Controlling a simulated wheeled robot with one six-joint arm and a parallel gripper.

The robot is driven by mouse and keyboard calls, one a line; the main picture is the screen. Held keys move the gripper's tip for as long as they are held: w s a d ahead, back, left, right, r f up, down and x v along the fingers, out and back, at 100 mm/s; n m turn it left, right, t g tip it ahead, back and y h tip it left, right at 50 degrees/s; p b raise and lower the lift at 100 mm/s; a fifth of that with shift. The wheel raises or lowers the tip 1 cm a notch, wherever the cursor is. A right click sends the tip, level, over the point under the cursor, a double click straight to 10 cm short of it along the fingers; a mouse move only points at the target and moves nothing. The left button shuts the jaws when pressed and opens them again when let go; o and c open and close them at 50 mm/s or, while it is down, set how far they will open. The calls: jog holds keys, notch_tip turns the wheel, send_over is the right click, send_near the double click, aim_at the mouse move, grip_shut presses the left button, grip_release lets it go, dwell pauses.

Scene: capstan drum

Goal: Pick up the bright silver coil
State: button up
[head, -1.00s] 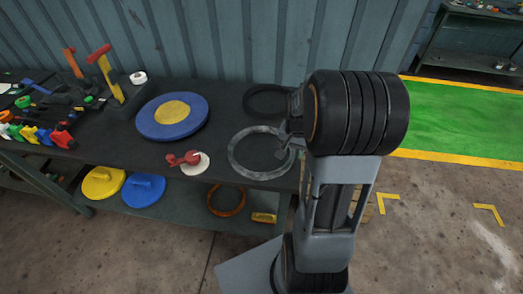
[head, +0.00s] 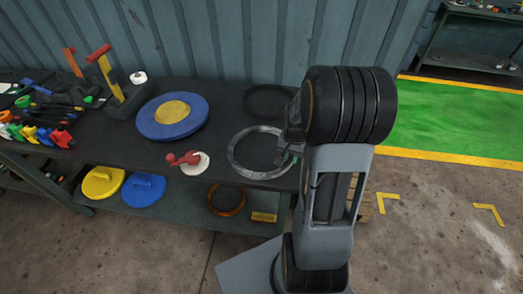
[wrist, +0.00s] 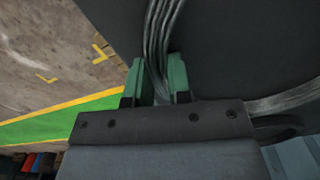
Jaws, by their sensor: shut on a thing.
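The bright silver coil (head: 234,157) is a ring of bundled wire at the right end of the dark bench top. My gripper (head: 286,149) is at the right side of the ring, partly hidden behind my arm. In the wrist view, the green fingers of my gripper (wrist: 157,75) are on either side of the silver coil's strands (wrist: 161,38), shut on them. The coil appears to lie flat on or very close to the bench; I cannot tell if it is lifted.
A dark coil (head: 249,103) lies behind the silver one. A blue and yellow disc (head: 150,123), a red-handled white piece (head: 199,167) and several tools stand to the left. An orange ring (head: 212,203) lies on the lower shelf. The floor to the right is open.

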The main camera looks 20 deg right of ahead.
grip_shut()
jog(key=shift+w+r, duration=0.1)
jog(key=shift+r, duration=0.1)
jog(key=shift+r, duration=0.25)
jog(key=r, duration=0.3)
jog(key=shift+d, duration=0.2)
jog(key=s+d+r, duration=0.8)
jog(key=s+r, duration=0.1)
jog(key=s, duration=0.2)
jog(key=shift+d+b, duration=0.25)
jog(key=shift+b, duration=0.1)
jog(key=shift+r, duration=0.15)
